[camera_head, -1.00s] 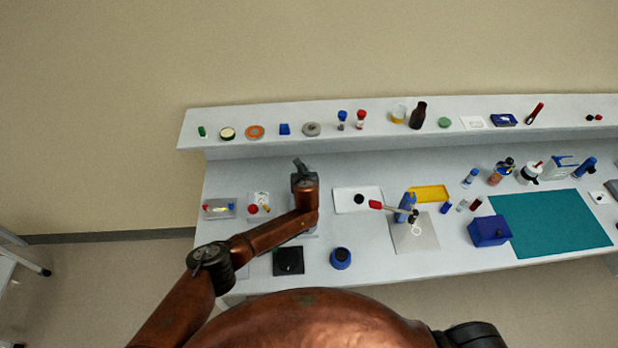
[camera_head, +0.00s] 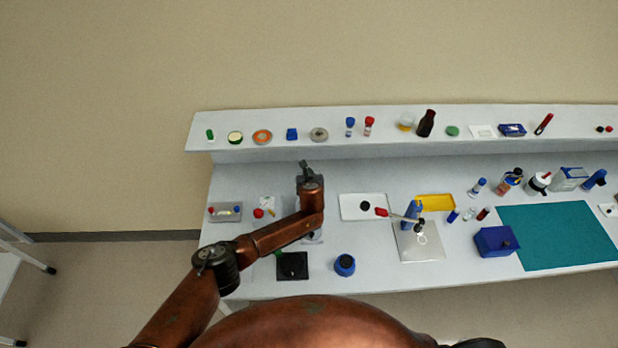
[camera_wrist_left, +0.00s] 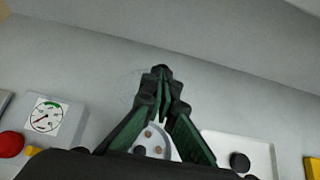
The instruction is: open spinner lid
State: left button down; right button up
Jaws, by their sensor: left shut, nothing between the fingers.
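My left gripper (camera_head: 305,167) is over the left part of the bench, and its dark fingers are shut and empty. In the left wrist view the fingertips (camera_wrist_left: 162,78) meet, with green inner pads showing. A pale, rounded part with brownish spots (camera_wrist_left: 153,140) shows between and below the fingers. It looks like the spinner, but the gripper hides much of it. In the head view a pale grey body (camera_head: 313,237) shows beneath my left arm, which covers most of it. I cannot tell how the lid stands. My right gripper is out of view.
A gauge box (camera_wrist_left: 46,119) and red knob (camera_wrist_left: 10,145) are left of the gripper. A white tray (camera_head: 350,200) with a black disc is right. A black square plate (camera_head: 300,274) and blue round container (camera_head: 345,265) are in front. The raised shelf (camera_head: 380,135) runs behind.

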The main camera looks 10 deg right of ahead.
pick_arm(q)
jog(key=v, duration=1.1)
jog(key=shift+s+r, duration=0.25)
jog(key=shift+s, duration=0.1)
jog(key=shift+a, duration=0.1)
